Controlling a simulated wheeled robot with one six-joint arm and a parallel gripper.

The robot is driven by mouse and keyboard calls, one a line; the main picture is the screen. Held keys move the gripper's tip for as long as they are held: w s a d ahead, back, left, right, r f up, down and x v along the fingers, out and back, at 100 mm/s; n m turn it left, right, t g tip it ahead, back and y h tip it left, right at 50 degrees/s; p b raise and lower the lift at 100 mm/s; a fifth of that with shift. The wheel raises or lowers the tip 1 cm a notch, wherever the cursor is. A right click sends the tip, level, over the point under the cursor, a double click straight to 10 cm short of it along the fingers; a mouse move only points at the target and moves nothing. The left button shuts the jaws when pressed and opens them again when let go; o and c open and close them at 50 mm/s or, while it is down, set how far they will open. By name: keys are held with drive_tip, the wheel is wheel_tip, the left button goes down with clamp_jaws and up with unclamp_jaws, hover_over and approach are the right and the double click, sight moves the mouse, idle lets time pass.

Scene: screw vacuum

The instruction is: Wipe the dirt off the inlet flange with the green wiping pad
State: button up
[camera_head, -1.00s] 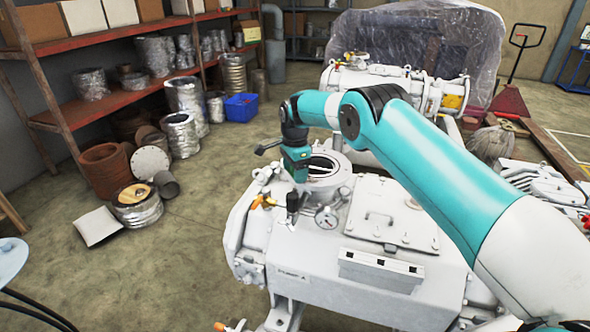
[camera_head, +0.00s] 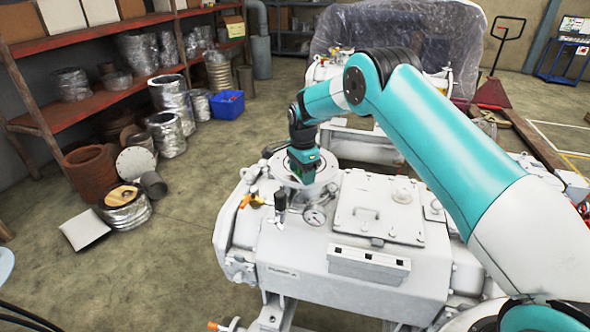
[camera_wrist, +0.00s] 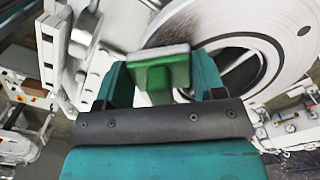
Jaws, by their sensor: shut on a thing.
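The inlet flange (camera_head: 328,172) is a round pale metal ring on top of the white pump. In the wrist view the flange (camera_wrist: 290,22) fills the upper right, around a dark round opening. Dark grey dirt smears (camera_wrist: 178,32) show on the ring's face beside and behind the pad. My gripper (camera_head: 303,170) is over the flange in the head view and hides much of it. In the wrist view my gripper (camera_wrist: 160,78) is shut on the green wiping pad (camera_wrist: 160,55). The pad overlaps the ring's face near the opening; I cannot tell whether it touches.
A black-handled valve (camera_head: 280,203) and a pressure gauge (camera_head: 315,215) stand close in front of the flange. A flat bolted cover (camera_head: 376,212) lies to the right on the pump (camera_head: 300,255). Shelves (camera_head: 110,92) and a blue bin (camera_head: 228,104) stand at the left.

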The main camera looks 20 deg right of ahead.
sight(282, 175)
drive_tip(key=shift+s+d+f, duration=0.1)
drive_tip(key=shift+s+d, duration=0.45)
drive_tip(key=shift+d, duration=0.2)
drive_tip(key=shift+s+d, duration=0.55)
drive_tip(key=shift+d, duration=0.2)
drive_tip(key=shift+w+a+b, duration=0.25)
drive_tip(key=shift+w+a, duration=0.25)
drive_tip(key=shift+a, duration=0.2)
drive_tip(key=shift+w+a+b, duration=0.2)
drive_tip(key=shift+w+a, duration=0.25)
drive_tip(key=shift+a, duration=0.25)
drive_tip(key=shift+w+a+f+b, duration=0.1)
drive_tip(key=shift+w+a+b, duration=0.45)
drive_tip(key=shift+a, duration=0.25)
drive_tip(key=shift+w+a+b, duration=0.25)
drive_tip(key=shift+w+a, duration=0.15)
drive_tip(key=shift+a, duration=0.25)
drive_tip(key=shift+w+a+b, duration=0.25)
drive_tip(key=shift+w+a, duration=0.15)
drive_tip(key=shift+a, duration=0.25)
drive_tip(key=shift+w+a, duration=0.4)
drive_tip(key=shift+a, duration=0.15)
drive_tip(key=shift+r, duration=0.25)
drive_tip(key=shift+r+p, duration=1.55)
drive_tip(key=shift+r, duration=1.4)
drive_tip(key=shift+r, duration=0.15)
